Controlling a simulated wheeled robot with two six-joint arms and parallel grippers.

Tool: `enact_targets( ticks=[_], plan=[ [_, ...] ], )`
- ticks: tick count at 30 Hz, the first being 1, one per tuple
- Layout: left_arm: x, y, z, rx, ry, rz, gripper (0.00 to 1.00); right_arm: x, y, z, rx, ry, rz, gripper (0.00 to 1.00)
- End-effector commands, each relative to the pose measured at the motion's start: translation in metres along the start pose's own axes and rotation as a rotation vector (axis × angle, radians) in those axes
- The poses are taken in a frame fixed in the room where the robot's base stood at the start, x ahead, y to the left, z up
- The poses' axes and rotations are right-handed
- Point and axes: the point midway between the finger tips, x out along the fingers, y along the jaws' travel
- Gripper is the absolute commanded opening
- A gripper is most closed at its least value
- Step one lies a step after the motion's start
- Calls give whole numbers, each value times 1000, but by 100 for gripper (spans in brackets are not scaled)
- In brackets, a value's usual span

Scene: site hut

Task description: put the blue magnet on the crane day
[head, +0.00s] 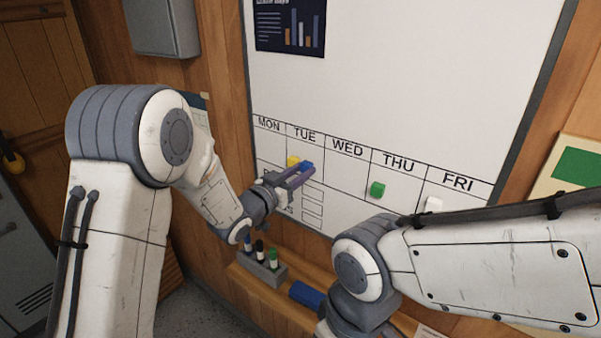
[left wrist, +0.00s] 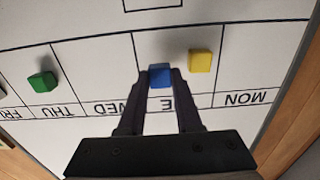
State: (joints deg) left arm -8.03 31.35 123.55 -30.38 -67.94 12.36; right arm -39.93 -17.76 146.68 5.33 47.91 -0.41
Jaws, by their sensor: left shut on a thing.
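The blue magnet (head: 307,165) is between the fingers of my left gripper (head: 306,171), which is shut on it. It also shows at the fingertips in the left wrist view (left wrist: 160,76). It is over the TUE column of the whiteboard calendar (head: 347,168), beside the yellow magnet (head: 293,160); I cannot tell if it touches the board. The yellow magnet also shows in the left wrist view (left wrist: 200,61), apart from the blue one. No crane label is readable. My right arm crosses the lower right; its gripper is out of view.
A green magnet (head: 377,189) is under THU and a white magnet (head: 433,204) under FRI. Below the board, a ledge (head: 262,312) carries a grey holder (head: 262,272) with several markers and a dark blue block (head: 306,294). A chart poster (head: 290,25) hangs at the top.

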Motion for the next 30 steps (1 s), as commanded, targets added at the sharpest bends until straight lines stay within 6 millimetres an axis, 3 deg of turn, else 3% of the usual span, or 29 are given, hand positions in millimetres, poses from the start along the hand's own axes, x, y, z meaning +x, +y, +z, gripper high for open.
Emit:
enact_targets(
  ticks=[30],
  plan=[
    [13,0,0,0,0,0,0,2,0,0,0,0,0,94]
  ],
)
